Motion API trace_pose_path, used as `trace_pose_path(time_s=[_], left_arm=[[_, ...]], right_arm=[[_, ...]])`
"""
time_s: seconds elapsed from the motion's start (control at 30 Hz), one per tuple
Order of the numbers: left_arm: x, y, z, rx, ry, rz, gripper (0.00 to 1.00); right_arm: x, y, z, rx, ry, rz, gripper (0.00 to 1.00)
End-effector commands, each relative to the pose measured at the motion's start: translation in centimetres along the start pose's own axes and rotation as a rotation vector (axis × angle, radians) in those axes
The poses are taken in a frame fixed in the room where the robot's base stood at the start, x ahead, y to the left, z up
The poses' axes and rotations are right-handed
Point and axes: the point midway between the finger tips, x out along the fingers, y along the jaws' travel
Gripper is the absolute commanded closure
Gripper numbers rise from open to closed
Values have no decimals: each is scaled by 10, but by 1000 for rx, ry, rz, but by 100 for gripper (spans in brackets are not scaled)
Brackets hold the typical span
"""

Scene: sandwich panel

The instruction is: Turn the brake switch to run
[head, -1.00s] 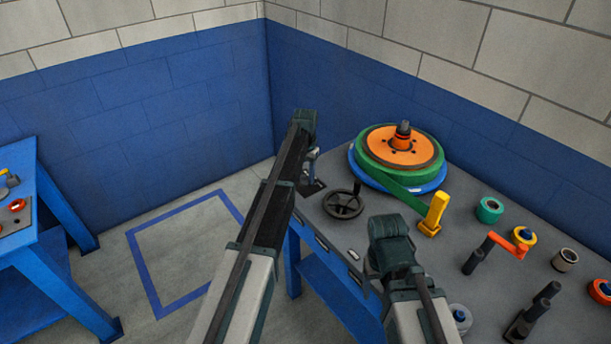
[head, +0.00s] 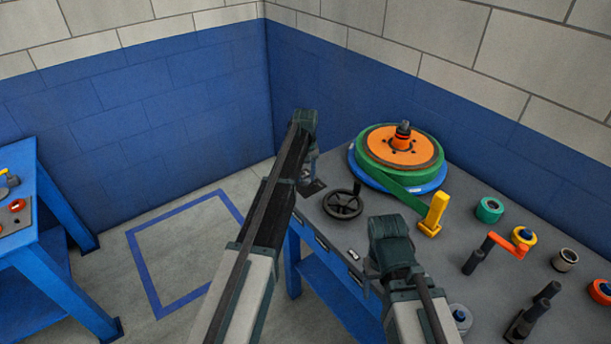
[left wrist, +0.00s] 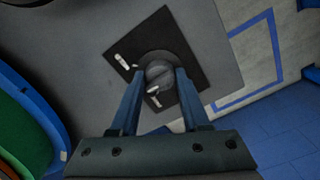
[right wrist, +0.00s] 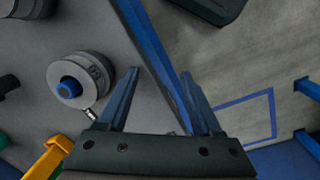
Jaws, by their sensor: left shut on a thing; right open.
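The brake switch is a dark round knob (left wrist: 158,74) with a raised grip on a black square plate (left wrist: 178,48). White marks sit on the plate at two sides of the knob. My left gripper (left wrist: 160,82) has its fingers on either side of the knob and is shut on it. The lettering is too small to read. In the head view the plate (head: 314,188) shows at the bench's far left corner, and my left gripper (head: 306,178) hides the knob. My right gripper (right wrist: 160,88) is open and empty, near the bench's front edge.
The grey bench (head: 400,248) carries a black handwheel (head: 343,204), an orange and green reel (head: 400,150), a yellow block (head: 434,214), an orange-handled lever (head: 508,246) and several rollers. A grey dial with a blue centre (right wrist: 69,88) lies left of my right gripper.

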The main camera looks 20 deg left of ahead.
Motion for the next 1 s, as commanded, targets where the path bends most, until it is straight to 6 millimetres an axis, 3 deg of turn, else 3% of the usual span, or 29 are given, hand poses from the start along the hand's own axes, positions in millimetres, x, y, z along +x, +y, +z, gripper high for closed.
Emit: trace_pose_path(time_s=[0.53,0.57,0.7,1.0], left_arm=[[0,0,0,-21,0,0,100],[0,0,0,-21,0,0,48],[0,0,0,-21,0,0,24],[0,0,0,-20,0,0,24]], right_arm=[[0,0,0,0,0,0,33],[0,0,0,0,0,0,33],[0,0,0,0,0,0,33],[0,0,0,0,0,0,33]])
